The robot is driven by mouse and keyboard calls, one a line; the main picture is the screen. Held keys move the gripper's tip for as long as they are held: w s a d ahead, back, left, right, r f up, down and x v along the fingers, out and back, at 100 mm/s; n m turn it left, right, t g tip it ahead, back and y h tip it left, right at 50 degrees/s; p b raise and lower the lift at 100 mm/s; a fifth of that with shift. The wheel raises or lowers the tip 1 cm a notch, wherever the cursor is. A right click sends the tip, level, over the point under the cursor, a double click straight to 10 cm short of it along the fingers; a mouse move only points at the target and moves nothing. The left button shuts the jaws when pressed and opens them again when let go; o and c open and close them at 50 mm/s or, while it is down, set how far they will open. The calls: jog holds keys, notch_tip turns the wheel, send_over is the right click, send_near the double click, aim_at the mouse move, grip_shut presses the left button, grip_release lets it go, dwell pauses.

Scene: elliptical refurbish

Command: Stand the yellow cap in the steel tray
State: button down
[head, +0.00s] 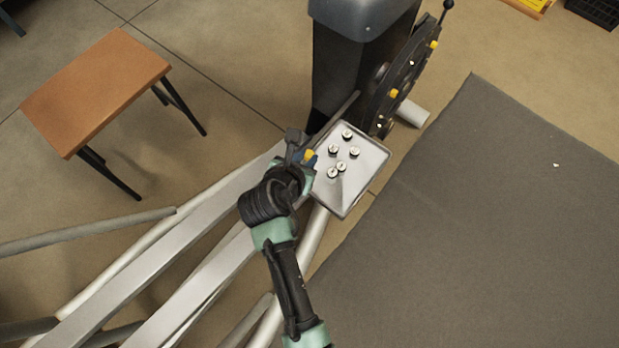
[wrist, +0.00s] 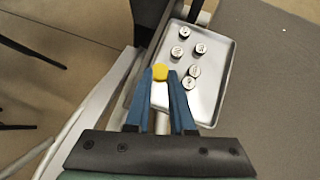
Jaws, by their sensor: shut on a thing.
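The yellow cap (wrist: 160,72) is between the tips of my gripper (wrist: 162,80) in the wrist view, and the blue fingers are shut on it. In the head view the yellow cap (head: 309,155) shows at the end of my gripper (head: 306,160), at the left edge of the steel tray. The steel tray (head: 352,192) is a shallow silver rectangle; it also shows in the wrist view (wrist: 213,108). Several small round dark-and-silver pieces (head: 354,153) stand in it. The near left part of the tray is bare. I cannot tell the cap's height above the tray.
A dark machine with a round wheel (head: 384,85) stands just behind the tray, with other yellow parts on the wheel. Silver rails (head: 190,255) run below and left of the tray. A brown stool (head: 95,90) stands at the left. A grey mat (head: 500,220) covers the floor at right.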

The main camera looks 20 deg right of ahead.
notch_tip(320, 180, down, 10)
jog(key=b, duration=0.4)
jog(key=shift+b, duration=0.3)
jog(key=shift+f, duration=0.1)
jog(key=c, duration=1)
grip_release()
jog(key=shift+c, duration=0.2)
